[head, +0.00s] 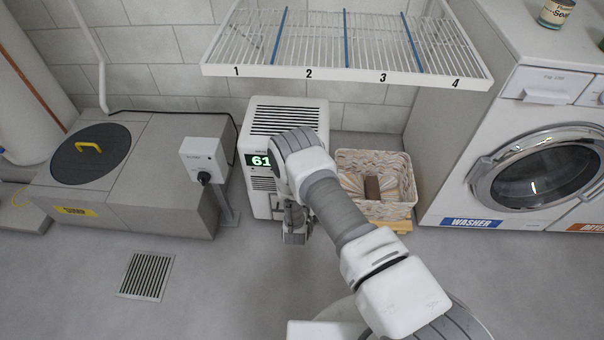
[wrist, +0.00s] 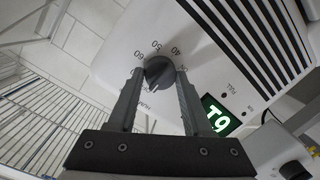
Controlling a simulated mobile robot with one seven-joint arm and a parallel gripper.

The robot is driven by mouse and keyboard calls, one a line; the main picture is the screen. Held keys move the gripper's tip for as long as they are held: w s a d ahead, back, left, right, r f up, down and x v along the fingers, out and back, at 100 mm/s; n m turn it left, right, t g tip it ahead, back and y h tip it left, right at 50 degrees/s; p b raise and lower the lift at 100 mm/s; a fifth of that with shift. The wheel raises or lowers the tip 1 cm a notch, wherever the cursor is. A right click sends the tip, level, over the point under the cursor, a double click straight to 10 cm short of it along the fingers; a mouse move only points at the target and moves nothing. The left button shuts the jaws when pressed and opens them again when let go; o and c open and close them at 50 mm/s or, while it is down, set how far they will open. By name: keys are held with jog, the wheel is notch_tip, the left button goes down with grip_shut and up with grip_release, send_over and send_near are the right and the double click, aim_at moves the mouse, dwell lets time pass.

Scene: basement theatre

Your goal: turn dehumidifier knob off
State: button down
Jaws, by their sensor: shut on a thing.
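The white dehumidifier (head: 288,116) stands on the floor against the wall, with dark top slats and a green display reading 61 (head: 259,161). In the wrist view its dark round knob (wrist: 158,71) sits on the white panel among printed numbers, 60, 50 and 40 among them. My gripper (wrist: 160,88) has one finger on each side of the knob and is shut on it.
A wire shelf (head: 345,55) numbered 1 to 4 hangs above. A grey box with a round lid (head: 90,155) and a switch box (head: 204,155) are left. The front floor is clear around a drain grate (head: 146,276).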

jog(key=shift+c, duration=1.6)
grip_release()
jog(key=shift+s, duration=0.1)
